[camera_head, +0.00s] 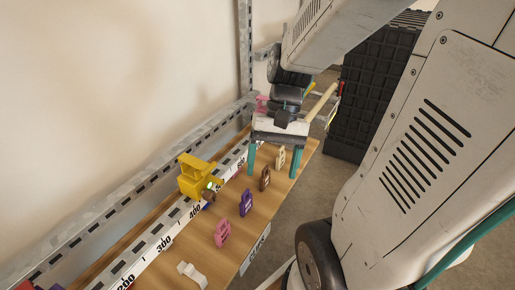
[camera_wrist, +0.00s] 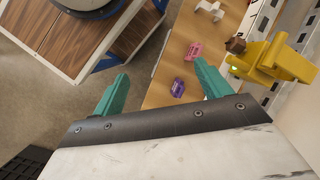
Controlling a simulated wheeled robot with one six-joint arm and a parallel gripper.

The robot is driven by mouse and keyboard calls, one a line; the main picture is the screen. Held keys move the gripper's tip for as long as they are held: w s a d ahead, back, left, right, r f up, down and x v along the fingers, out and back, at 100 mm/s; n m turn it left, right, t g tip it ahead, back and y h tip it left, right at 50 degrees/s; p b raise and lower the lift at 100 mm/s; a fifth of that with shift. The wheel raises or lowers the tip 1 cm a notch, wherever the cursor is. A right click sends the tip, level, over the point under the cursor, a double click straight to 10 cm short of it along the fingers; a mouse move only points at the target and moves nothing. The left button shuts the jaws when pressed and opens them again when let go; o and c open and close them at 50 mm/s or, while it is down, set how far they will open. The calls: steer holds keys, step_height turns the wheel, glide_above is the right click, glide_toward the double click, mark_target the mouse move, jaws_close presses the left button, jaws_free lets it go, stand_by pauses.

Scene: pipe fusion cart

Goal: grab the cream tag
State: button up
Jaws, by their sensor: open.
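The cream tag (camera_head: 280,158) stands upright near the far end of a row of tags on the wooden shelf (camera_head: 262,218) in the head view. My gripper (camera_head: 273,173) has teal fingers pointing down, spread apart and empty. In the head view the fingers appear on either side of the cream tag; I cannot tell how far above or in front of it they are. In the wrist view the open fingers of my gripper (camera_wrist: 162,68) show, but the cream tag does not.
A brown tag (camera_head: 265,179), a purple tag (camera_head: 246,202), a pink tag (camera_head: 222,233) and a white piece (camera_head: 191,275) line the shelf towards the camera. A yellow device (camera_head: 195,178) sits on the ruler strip by the wall rail. A black crate (camera_head: 372,92) stands beyond.

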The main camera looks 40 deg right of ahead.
steer(key=w+d+f+m+t+y, duration=0.2)
steer(key=w+d+f+m+y, duration=0.25)
steer(key=f+m, duration=0.2)
steer(key=m+t+h, duration=0.1)
steer(key=m+t, duration=1.1)
steer(key=m, duration=0.4)
glide_toward(282, 158)
steer(key=a, duration=0.2)
steer(key=w+a+f, duration=0.1)
steer(key=a, duration=0.4)
steer(key=shift+w+f, duration=0.15)
steer(key=shift+f, duration=0.1)
steer(key=w+d+m+h, duration=0.1)
steer(key=d, duration=0.1)
steer(key=w+d+m+t+h, duration=0.1)
steer(key=d+h, duration=0.1)
steer(key=shift+w+f+m, duration=0.15)
steer(key=shift+w+m, duration=0.05)
steer(key=shift+m, duration=0.15)
steer(key=shift+w+f, duration=0.15)
steer(key=shift+w, duration=0.2)
steer(key=x, duration=0.7)
steer(key=shift+a, duration=0.15)
steer(key=c, duration=1)
